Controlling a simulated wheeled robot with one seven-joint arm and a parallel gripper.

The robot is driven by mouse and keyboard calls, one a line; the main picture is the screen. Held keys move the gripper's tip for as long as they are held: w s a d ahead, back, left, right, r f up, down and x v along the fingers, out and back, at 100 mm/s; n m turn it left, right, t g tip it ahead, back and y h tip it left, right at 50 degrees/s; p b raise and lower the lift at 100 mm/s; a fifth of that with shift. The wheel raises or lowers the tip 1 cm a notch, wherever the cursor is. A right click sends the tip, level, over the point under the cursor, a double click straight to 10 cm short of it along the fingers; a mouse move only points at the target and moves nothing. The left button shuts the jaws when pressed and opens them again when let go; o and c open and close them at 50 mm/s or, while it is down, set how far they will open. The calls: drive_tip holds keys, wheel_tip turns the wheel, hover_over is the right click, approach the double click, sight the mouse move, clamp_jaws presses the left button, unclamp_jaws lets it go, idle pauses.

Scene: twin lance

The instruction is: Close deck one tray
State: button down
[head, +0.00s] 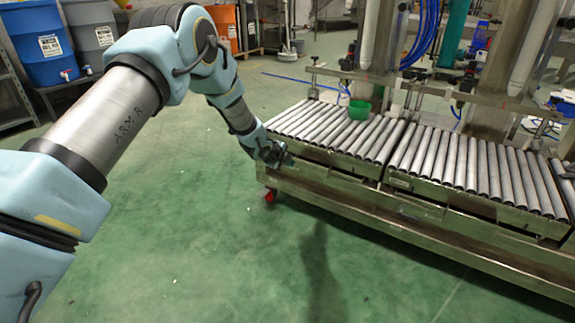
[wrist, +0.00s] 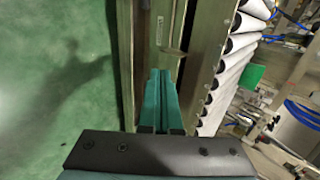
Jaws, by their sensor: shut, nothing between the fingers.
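Two roller decks stand side by side on one steel frame; no deck number is readable. The left deck (head: 330,127) has a metal tray (head: 335,162) under its rollers, with its long front facing the aisle. In the wrist view the tray front (wrist: 156,25) runs away from me, with a thin bent handle (wrist: 172,51) on it. A dark strip lies between this front and the rollers; I cannot tell how far out the tray stands. My gripper (head: 284,160) is at the left deck's left front. Its teal fingers (wrist: 159,74) are shut and empty, close to the tray front; contact is unclear.
The right deck (head: 475,170) continues the line, with a long lower rail (head: 400,228) below both. Pipes and blue hoses rise behind. The green floor (head: 220,240) in front is clear.

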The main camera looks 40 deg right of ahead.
drive_tip(key=p+v, duration=0.3)
drive_tip(key=v, duration=0.8)
drive_tip(key=w+a+r+n+t+y, duration=0.1)
drive_tip(key=w+a+r+n+y, duration=0.25)
drive_tip(key=a, duration=0.65)
drive_tip(key=w+a+r+n+t, duration=0.1)
drive_tip(key=w+a+r+n, duration=0.25)
drive_tip(key=a+n, duration=0.55)
drive_tip(key=w+a+r+n+t+y, duration=0.1)
drive_tip(key=w+a+r+n+y, duration=0.3)
drive_tip(key=a, duration=0.8)
drive_tip(key=s+a+r+n+g, duration=0.1)
drive_tip(key=s+a+n, duration=0.4)
drive_tip(key=a, duration=0.3)
drive_tip(key=s+a+r+n+g+y, duration=0.1)
drive_tip(key=s+a+n+g, duration=0.1)
drive_tip(key=s+a+n, duration=0.5)
drive_tip(key=s+a+r+n+g, duration=0.1)
drive_tip(key=s+a+r+n, duration=0.15)
drive_tip(key=a, duration=0.75)
wheel_tip(320, 180, up, 37)
drive_tip(key=p, duration=3.8)
drive_tip(key=shift+s+a+n, duration=0.25)
drive_tip(key=shift+s+n, duration=0.15)
drive_tip(key=shift+s, duration=0.05)
